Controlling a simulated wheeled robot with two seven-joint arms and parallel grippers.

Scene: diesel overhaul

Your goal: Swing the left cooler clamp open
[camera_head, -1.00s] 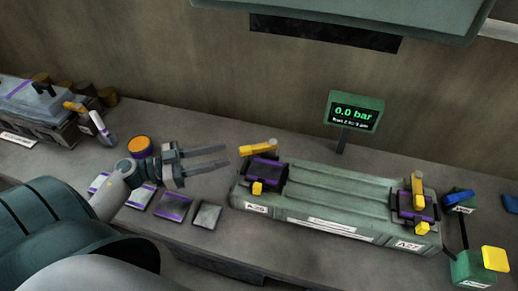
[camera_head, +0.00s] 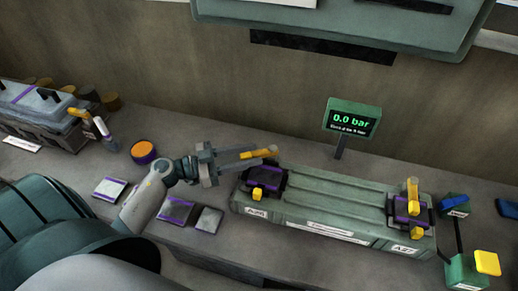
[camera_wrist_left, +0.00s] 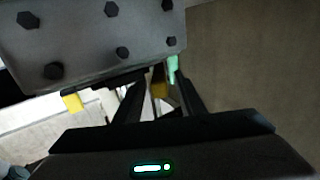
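The left cooler clamp (camera_head: 265,180) is a dark and purple block on the left end of the long green cooler (camera_head: 335,205). Its yellow lever (camera_head: 262,153) sticks out to the left at its top. My left gripper (camera_head: 248,158) reaches in from the left with its fingers around the lever's free end. The fingers look apart, and I cannot tell whether they touch the lever. My right gripper is out of view.
The right clamp (camera_head: 407,208) has an upright yellow lever. A gauge display (camera_head: 352,118) reading 0.0 bar stands behind the cooler. A green unit with a yellow block (camera_head: 487,263) is at right. Flat plates (camera_head: 207,220) and an orange-topped round container (camera_head: 143,150) lie at left.

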